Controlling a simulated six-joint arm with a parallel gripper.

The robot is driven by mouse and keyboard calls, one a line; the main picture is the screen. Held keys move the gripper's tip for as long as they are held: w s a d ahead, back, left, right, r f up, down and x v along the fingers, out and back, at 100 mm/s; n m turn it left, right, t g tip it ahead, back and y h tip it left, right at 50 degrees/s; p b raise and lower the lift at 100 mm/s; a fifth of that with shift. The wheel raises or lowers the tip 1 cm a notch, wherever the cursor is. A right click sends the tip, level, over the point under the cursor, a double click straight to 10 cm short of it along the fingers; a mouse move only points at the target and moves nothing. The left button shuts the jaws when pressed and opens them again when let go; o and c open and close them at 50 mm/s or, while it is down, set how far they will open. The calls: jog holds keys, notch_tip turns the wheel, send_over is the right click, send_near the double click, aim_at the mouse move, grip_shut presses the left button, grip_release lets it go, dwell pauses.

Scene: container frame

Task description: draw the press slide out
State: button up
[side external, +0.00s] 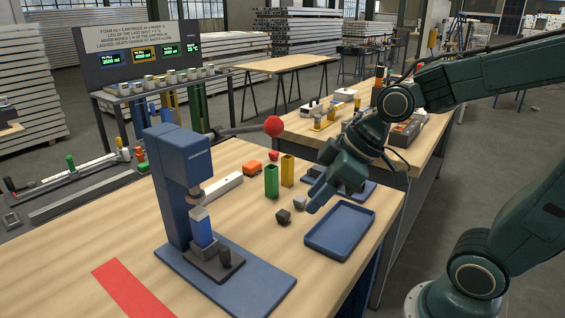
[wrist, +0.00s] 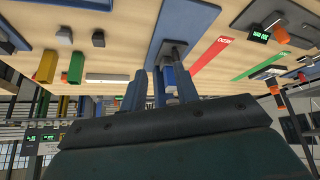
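The blue press (side external: 178,165) stands upright on a blue base plate (side external: 255,281) in the side view. Its dark press slide (side external: 207,262) sits on the plate under the ram, with a short black handle (side external: 225,258) at its front. A blue block with a grey top (side external: 201,228) stands on the slide. My gripper (side external: 314,190) is in the air to the right of the press, apart from it, with blue fingers. In the wrist view, the fingers (wrist: 158,88) are spread with nothing visibly held. The slide (wrist: 174,52) shows beyond them, partly hidden.
A blue tray (side external: 309,241) and small dark blocks (side external: 283,216) lie near my gripper. Green (side external: 271,182) and yellow (side external: 288,170) upright holders stand behind. A lever with a red ball (side external: 273,126) sticks out from the press. A red strip (side external: 130,289) marks the front left.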

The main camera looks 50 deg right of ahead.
aim_at(226, 248)
jog(key=w+a+f+n+y, duration=0.3)
jog(key=w+f, duration=0.1)
jog(key=w, duration=0.4)
jog(key=shift+a+f+t+y, duration=0.15)
jog(key=shift+a+t+y, duration=0.15)
jog(key=shift+a, duration=0.05)
jog(key=shift+f, duration=0.1)
jog(key=shift+x, duration=6.85)
jog(key=shift+c, duration=0.2)
grip_shut()
